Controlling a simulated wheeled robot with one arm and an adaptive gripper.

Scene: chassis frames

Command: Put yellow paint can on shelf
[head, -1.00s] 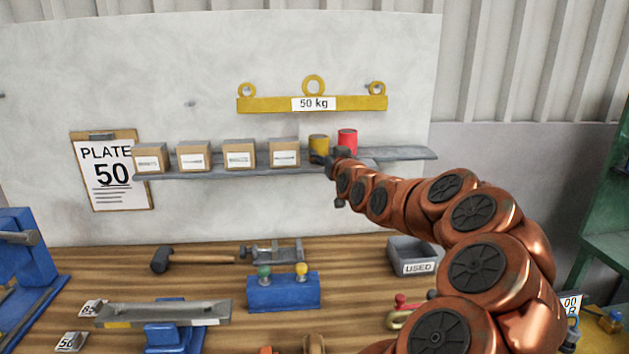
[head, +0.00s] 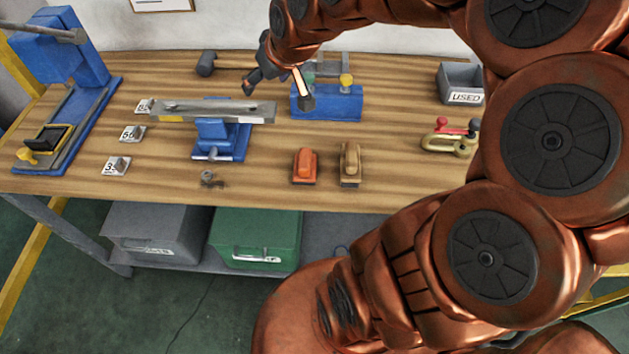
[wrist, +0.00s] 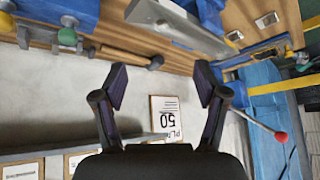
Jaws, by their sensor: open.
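The yellow paint can is not in view in either current frame. My gripper (head: 278,92) is in the upper middle of the head view, in front of the blue block with knobs and above the bench. In the wrist view my gripper (wrist: 161,83) has its two fingers spread wide, with nothing between them. The grey shelf (wrist: 100,147) shows upside down along the lower left of the wrist view. It carries cardboard boxes (wrist: 22,171); the part with the paint cans is outside the frame. The shelf is out of the head view.
On the bench (head: 400,185) stand a blue stand with a metal bar (head: 213,109), a blue block (head: 327,103), orange and tan brushes (head: 305,167), a clamp (head: 450,137) and a USED bin (head: 460,82). A blue press (head: 70,95) is at left. The front right bench is clear.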

